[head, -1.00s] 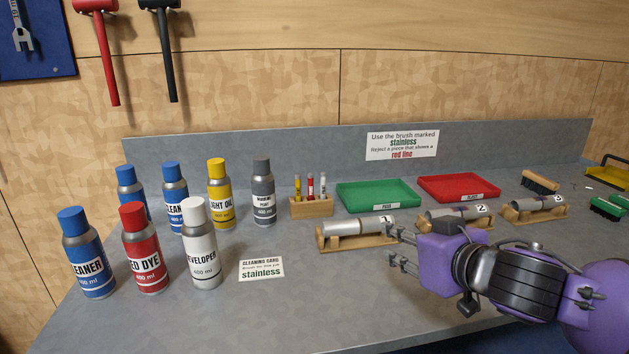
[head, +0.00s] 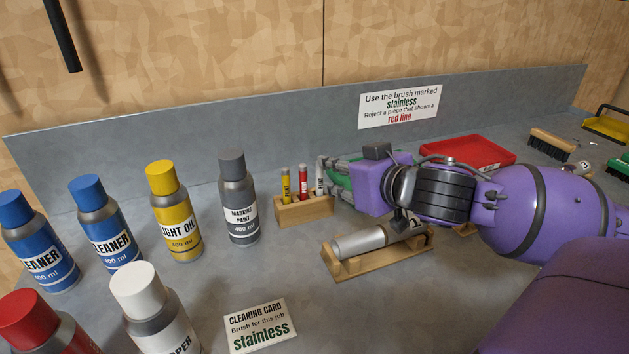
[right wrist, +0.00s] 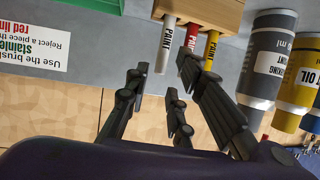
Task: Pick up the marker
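Three paint markers stand upright in a wooden block (head: 303,212): a yellow one (head: 287,184), a red one (head: 303,183) and a white one (head: 319,180). They also show in the right wrist view, white (right wrist: 166,42), red (right wrist: 191,38) and yellow (right wrist: 211,48). My right gripper (head: 333,172) is just right of the block, its fingers pointing left towards the white marker. In the right wrist view the fingers (right wrist: 160,72) are spread apart with nothing held between them. The white marker's end is near the fingers; I cannot tell whether they touch. My left gripper is not in view.
A dark marking paint can (head: 239,200) and a yellow light oil can (head: 174,215) stand left of the block. A metal cylinder (head: 360,243) lies on a wooden cradle in front of my right arm. A red tray (head: 466,152) is behind it. A cleaning card (head: 259,325) lies in front.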

